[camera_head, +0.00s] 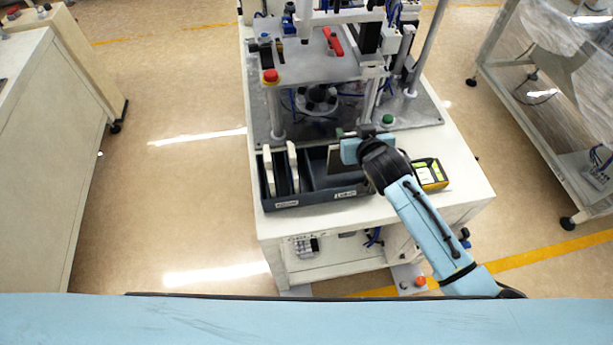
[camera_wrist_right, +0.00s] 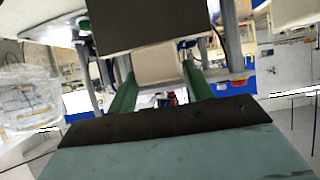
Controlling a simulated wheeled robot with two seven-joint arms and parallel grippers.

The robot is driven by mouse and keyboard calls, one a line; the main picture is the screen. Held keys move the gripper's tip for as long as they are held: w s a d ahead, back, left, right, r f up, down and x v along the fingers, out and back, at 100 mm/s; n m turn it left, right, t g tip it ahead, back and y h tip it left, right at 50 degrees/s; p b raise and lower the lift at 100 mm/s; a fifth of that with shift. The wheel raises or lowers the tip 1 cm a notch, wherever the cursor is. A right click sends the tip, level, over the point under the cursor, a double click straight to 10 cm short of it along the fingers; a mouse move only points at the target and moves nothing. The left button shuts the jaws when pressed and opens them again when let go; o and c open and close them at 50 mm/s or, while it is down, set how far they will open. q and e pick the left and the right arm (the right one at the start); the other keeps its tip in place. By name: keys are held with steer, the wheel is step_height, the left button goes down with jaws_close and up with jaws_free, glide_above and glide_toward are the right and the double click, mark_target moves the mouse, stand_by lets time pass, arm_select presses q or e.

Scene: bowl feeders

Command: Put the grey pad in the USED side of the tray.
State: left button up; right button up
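A dark tray (camera_head: 316,198) sits at the table's front edge, with a divider between its left and right sides. Each side has a white front label, too small to read surely. The grey pad (camera_head: 335,160) is upright over the tray's right side in the head view. Its dark face fills the top of the right wrist view (camera_wrist_right: 135,22), with a beige block (camera_wrist_right: 157,63) below it. My right gripper (camera_head: 350,150) has its green fingers at both sides of that block and appears closed on it. Whether the pad touches the tray floor is hidden. My left gripper is out of view.
Two white pads (camera_head: 293,168) stand upright in the tray's left side. A press machine with a red button (camera_head: 270,76) stands behind the tray on a grey plate (camera_head: 420,110).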

steer(key=o, duration=0.3)
steer(key=shift+o, duration=0.2)
steer(key=v, duration=1.3)
steer(key=shift+s+p, duration=0.2)
steer(key=shift+p, duration=0.15)
